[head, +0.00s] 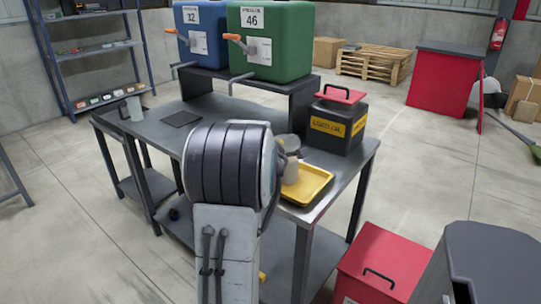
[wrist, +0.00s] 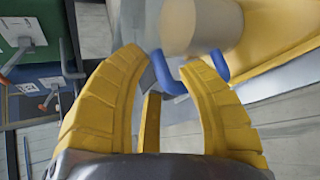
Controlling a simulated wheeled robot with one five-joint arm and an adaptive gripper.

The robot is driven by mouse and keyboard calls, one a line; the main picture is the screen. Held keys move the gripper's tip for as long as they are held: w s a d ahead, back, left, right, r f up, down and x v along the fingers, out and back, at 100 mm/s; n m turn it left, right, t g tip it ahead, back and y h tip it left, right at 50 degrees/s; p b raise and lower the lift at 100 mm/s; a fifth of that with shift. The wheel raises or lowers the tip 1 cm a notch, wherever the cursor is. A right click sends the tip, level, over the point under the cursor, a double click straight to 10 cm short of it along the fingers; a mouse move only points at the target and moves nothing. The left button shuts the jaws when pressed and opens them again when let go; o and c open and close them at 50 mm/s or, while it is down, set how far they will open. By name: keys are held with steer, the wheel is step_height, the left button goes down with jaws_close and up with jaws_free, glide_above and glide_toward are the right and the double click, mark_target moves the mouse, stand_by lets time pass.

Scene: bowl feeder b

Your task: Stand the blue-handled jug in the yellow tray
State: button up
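The blue-handled jug is a pale, beige-grey vessel (wrist: 200,22) at the top of the wrist view, and its blue handle (wrist: 170,82) lies at my fingertips. In the head view the jug (head: 291,168) shows partly behind my arm, at the left part of the yellow tray (head: 318,190). The tray also shows in the wrist view (wrist: 285,42), right beside the jug. I cannot tell whether the jug rests on the tray's floor. My gripper (wrist: 172,58) has its yellow fingers apart, with part of the handle between the tips. In the head view my arm hides most of it.
The tray lies on a grey metal table (head: 228,107). A black used-oil can (head: 338,125) with a red lid stands behind it. Blue (head: 202,38) and green (head: 272,42) tanks stand on a rack at the back. A red box (head: 375,265) is on the floor.

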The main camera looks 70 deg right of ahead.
steer(key=v, duration=1.2)
steer(key=shift+r, duration=0.1)
steer(key=w+a+f+m+t+y, duration=0.2)
steer(key=w+a+f+y, duration=0.15)
steer(key=w+a, duration=0.65)
steer(key=w+a+f+m+t+y, duration=0.1)
steer(key=w+a+f+y, duration=0.3)
steer(key=a, duration=0.9)
steer(key=s+a+f+m+g+y, duration=0.1)
steer(key=s+a+f+m+y, duration=0.1)
steer(key=a, duration=0.8)
steer(key=s+a+f+m+g+y, duration=0.2)
steer(key=s+a, duration=0.3)
steer(key=a, duration=0.6)
steer(key=shift+f+m+g+y, duration=0.2)
steer(key=shift+m+g+y, duration=0.1)
steer(key=shift+m+y, duration=0.1)
